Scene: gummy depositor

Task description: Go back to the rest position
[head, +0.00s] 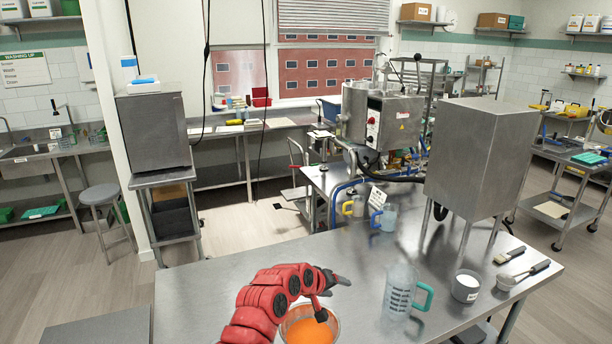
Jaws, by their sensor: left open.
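My left gripper (333,297) is at the end of my red arm, which comes in from the bottom and points right. It is open, with one dark finger pointing right and the other low over the rim area of a bowl. The bowl of orange liquid (308,329) is on the steel table, partly hidden by my arm. I cannot tell whether the finger touches the bowl. No object shows between the fingers. My right gripper is not in view.
A clear jug with a teal handle (398,292) stands right of my gripper. A white cup (466,286), a brush (510,255) and a scoop (524,276) are farther right. A large steel box on legs (477,155) stands behind them. The steel table's (225,280) left part is clear.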

